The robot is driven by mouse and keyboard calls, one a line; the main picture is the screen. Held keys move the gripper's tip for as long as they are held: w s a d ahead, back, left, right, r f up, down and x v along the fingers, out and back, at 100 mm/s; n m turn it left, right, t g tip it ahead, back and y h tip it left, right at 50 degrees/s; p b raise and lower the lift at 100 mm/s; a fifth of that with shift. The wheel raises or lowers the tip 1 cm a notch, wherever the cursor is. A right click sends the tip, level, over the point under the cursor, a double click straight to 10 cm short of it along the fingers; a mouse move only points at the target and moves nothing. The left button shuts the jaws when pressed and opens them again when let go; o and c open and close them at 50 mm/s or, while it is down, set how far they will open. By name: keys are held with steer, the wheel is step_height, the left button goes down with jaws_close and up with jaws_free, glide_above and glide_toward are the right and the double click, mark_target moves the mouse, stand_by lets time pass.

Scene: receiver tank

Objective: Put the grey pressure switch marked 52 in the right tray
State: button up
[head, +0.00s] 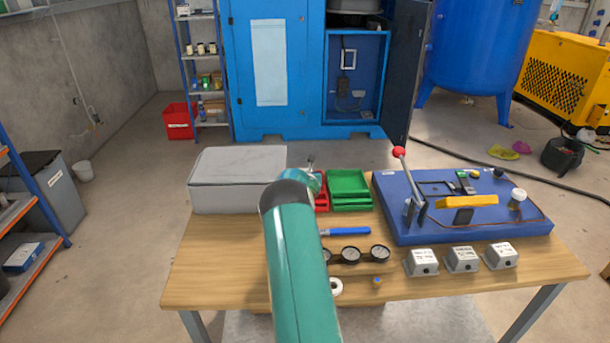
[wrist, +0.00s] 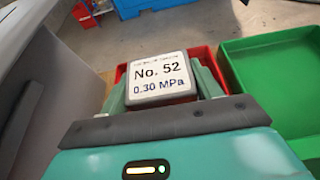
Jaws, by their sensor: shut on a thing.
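My gripper (wrist: 163,82) is shut on the grey pressure switch (wrist: 160,72), whose white label reads No. 52, 0.30 MPa. Its two fingers hold the switch by its sides. The red tray (wrist: 203,58) shows behind and below the switch in the wrist view. The green tray (wrist: 268,46) lies to the right of it and looks empty where visible. In the head view my arm hides the switch and much of the red tray (head: 321,203); the green tray (head: 350,206) is clear beside it.
A grey box (head: 238,182) stands left of the trays. A blue board (head: 460,228) with a red-knobbed lever is at right. Three grey boxes (head: 461,260) stand along the front right. Gauges (head: 350,254) and a blue pen-like object (head: 346,231) lie in the middle.

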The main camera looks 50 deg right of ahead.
steer(key=o, duration=1.3)
steer(key=shift+r, duration=0.15)
steer(key=shift+r, duration=0.25)
steer(key=v, duration=1.2)
steer(key=shift+r, duration=0.25)
steer(key=shift+s, duration=0.1)
